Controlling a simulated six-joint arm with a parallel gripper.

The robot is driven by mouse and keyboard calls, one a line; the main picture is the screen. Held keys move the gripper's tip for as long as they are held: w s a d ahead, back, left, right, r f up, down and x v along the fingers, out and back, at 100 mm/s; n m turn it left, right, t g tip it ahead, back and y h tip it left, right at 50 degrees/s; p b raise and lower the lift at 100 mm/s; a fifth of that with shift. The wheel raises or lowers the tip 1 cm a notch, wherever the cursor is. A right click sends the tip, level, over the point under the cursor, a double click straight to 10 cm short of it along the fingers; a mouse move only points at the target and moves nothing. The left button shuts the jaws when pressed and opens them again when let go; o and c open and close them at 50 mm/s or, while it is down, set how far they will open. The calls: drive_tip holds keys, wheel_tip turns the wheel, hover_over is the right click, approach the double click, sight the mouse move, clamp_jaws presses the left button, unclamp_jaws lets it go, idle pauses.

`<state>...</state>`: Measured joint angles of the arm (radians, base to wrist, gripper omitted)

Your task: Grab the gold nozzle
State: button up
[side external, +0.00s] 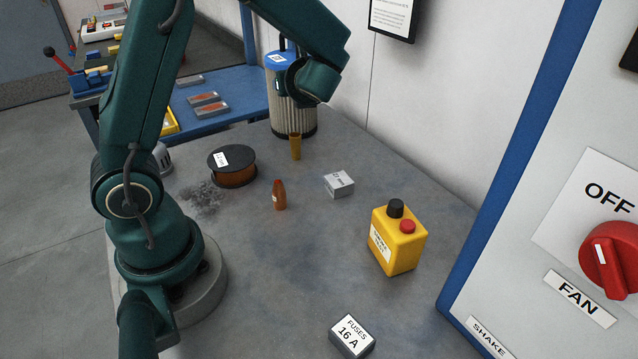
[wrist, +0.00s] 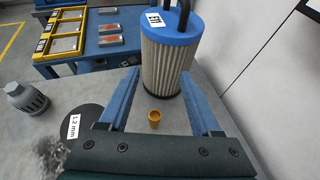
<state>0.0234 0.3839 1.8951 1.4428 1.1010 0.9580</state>
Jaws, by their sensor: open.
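The gold nozzle (side external: 296,146) stands upright on the grey bench, in front of the blue-capped filter, in the side view. In the wrist view the gold nozzle (wrist: 154,119) shows small, its round open top facing the camera, between my two blue fingers. My gripper (wrist: 160,76) is open and empty, with a finger on each side of the nozzle in the picture. In the side view my wrist is above the nozzle, and my fingers are largely hidden; I cannot tell the exact height between them.
The pleated filter (side external: 293,108) stands close behind the nozzle. A black wire spool (side external: 232,166), an orange-brown cone-shaped part (side external: 279,195), a small grey box (side external: 339,184), a yellow button box (side external: 397,242) and a fuse box (side external: 352,336) lie around. Bare bench lies between them.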

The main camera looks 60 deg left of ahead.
sight(296, 145)
wheel_tip(296, 145, down, 14)
drive_tip(key=shift+x, duration=2.6)
clamp_jaws()
